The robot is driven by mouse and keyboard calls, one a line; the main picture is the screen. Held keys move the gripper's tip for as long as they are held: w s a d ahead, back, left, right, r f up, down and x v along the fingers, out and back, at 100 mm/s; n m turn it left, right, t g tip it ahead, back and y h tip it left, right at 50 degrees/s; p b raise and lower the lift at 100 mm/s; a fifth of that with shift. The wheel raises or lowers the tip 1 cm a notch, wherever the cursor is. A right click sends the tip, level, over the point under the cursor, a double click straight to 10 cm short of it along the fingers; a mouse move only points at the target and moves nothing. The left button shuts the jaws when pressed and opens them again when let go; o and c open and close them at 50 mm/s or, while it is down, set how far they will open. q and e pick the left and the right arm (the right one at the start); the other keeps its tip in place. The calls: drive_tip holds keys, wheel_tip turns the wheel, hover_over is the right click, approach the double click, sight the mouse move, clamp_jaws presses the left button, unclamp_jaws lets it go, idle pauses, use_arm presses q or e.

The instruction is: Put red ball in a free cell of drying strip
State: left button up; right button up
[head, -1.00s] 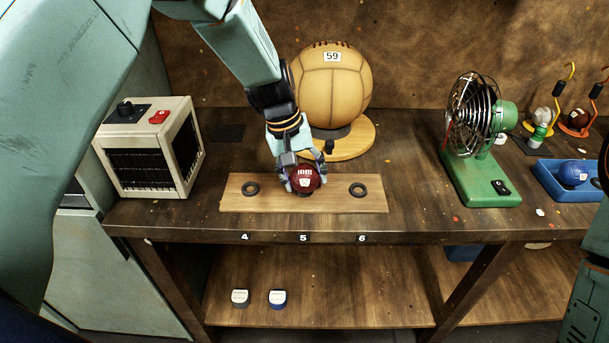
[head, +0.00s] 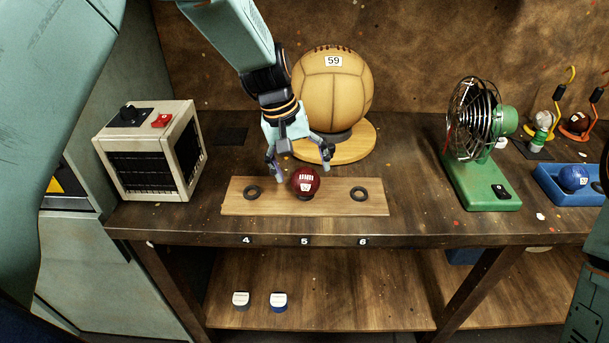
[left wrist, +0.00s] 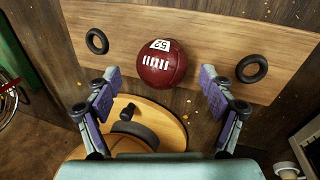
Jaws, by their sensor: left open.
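The dark red ball (head: 306,181) rests on the middle ring, above label 5, of the wooden drying strip (head: 330,206). It also shows in the left wrist view (left wrist: 160,66), with a white number tag and white stripes. The left ring (head: 252,192) above label 4 and the right ring (head: 359,193) above label 6 are empty. My left gripper (head: 303,165) is open and empty, just above and behind the ball. In the left wrist view its fingers (left wrist: 160,82) are spread apart, with the ball beyond them. My right gripper cannot be made out.
A large tan ball (head: 333,90) marked 59 stands on a round wooden base (head: 360,147) close behind the strip. A heater box (head: 152,150) stands at left. A green fan (head: 480,150) and a blue tray (head: 560,190) with a blue ball (head: 573,177) are at right.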

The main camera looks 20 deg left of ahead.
use_arm(q)
drive_tip(key=w+v, duration=0.1)
drive_tip(key=v, duration=0.7)
drive_tip(key=shift+s+a+r+p, duration=0.2)
drive_tip(key=shift+s+p, duration=0.25)
drive_tip(key=shift+s, duration=0.05)
drive_tip(key=shift+a, duration=0.1)
drive_tip(key=shift+w, duration=0.1)
idle(0.5)
